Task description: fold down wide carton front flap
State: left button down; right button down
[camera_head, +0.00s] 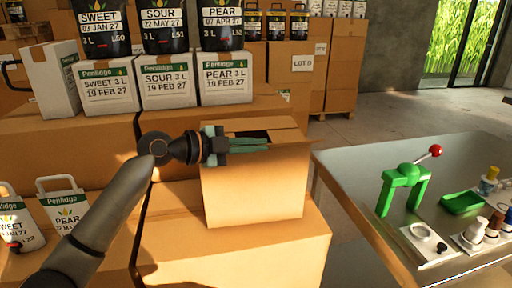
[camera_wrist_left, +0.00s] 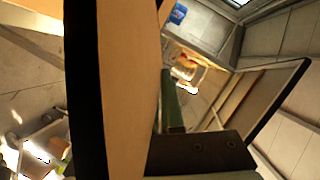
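The wide carton (camera_head: 256,188) is a plain brown box on top of a larger carton, in the middle of the head view. Its top is partly open, with a dark gap (camera_head: 254,134) behind my fingers. A flap shows along the back of the top, and another at the right. I cannot clearly make out the front flap. My left gripper (camera_head: 266,146) lies level across the top front of the carton, its green fingers pointing right. In the left wrist view, a tan cardboard panel (camera_wrist_left: 128,90) stands close beside a green finger (camera_wrist_left: 172,100). My right gripper is not in view.
White Penlidge boxes (camera_head: 168,86) and black tubs (camera_head: 165,25) stand on cartons behind. More white packs (camera_head: 65,205) stand at lower left. A metal table (camera_head: 345,165) at the right holds a green press (camera_head: 404,180) and a green tray (camera_head: 462,203). Open floor lies behind it.

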pick_arm(q)
jog(key=shift+w+a+r+n+g+p, duration=0.1)
jog(key=shift+w+r+n+g+p, duration=0.2)
jog(key=shift+r+n+g+p, duration=0.15)
dwell(0.4)
